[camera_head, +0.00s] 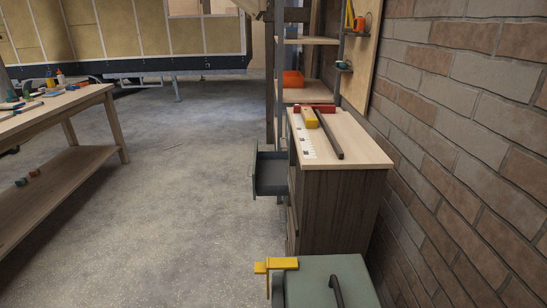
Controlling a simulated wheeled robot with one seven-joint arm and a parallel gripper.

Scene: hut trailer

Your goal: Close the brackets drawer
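A grey-green drawer (270,178) stands pulled out to the left from the far upper part of a dark wood cabinet (336,205) with a pale top. Its front panel (254,172) faces left, over the open floor. I see no readable label, so I cannot tell from writing that it is the brackets drawer. Most of its inside is too small to make out. The lower part of the cabinet's front is seen at a steep angle. My gripper is not in view.
A grey-green box (315,285) with a dark handle and a yellow clamp-like piece (275,266) stands nearest, before the cabinet. A brick wall (460,120) closes the right side. A workbench (55,115) stands left. The concrete floor (175,210) between is clear.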

